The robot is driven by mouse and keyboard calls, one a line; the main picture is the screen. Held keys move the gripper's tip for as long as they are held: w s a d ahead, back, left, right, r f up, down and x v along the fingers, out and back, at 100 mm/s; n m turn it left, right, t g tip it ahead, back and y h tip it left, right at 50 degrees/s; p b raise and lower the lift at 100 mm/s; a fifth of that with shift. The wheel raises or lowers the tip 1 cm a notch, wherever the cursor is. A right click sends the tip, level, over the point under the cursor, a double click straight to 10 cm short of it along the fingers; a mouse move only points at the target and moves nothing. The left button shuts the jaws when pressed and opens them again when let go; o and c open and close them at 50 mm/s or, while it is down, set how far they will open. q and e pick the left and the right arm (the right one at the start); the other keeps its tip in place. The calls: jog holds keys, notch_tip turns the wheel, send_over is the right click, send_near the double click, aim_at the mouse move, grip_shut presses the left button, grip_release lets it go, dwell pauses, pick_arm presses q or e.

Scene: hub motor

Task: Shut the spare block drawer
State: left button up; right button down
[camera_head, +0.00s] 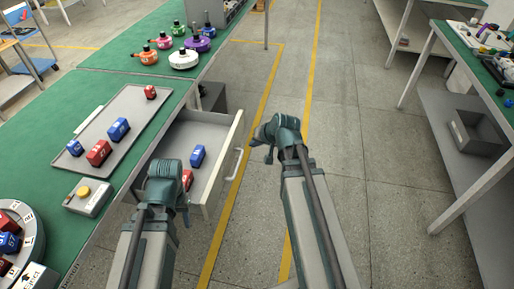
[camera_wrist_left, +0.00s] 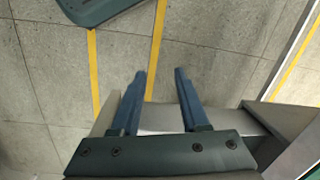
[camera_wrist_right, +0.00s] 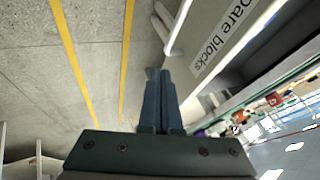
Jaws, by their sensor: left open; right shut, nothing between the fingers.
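The spare block drawer (camera_head: 214,135) is pulled out from under the green bench. Its white front carries a bar handle (camera_head: 238,163). A blue block (camera_head: 198,156) and a partly hidden red block (camera_head: 187,179) lie inside. The right wrist view shows the drawer front (camera_wrist_right: 228,38) with its label, and the handle (camera_wrist_right: 178,28) beside my right gripper (camera_wrist_right: 159,72). That gripper is shut and empty, on the aisle side of the front; contact cannot be told.
Coloured hub motors (camera_head: 183,59) stand farther back. The floor aisle (camera_head: 345,110) right of the drawer is clear.

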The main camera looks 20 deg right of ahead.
aim_at(235, 147)
pick_arm(q)
jog(key=shift+f+b, duration=1.15)
jog(key=shift+f, duration=0.6)
pick_arm(e)
jog(key=shift+w+a+f, duration=0.55)
jog(key=shift+w+a, duration=0.15)
jog(key=shift+w, duration=0.1)
jog(key=shift+w+a+f, duration=0.6)
jog(key=shift+w+a, duration=0.05)
jog(key=shift+w, duration=0.15)
jog(key=shift+w+a+f, duration=0.55)
jog(key=shift+w+a, duration=0.15)
jog(key=shift+w, duration=0.1)
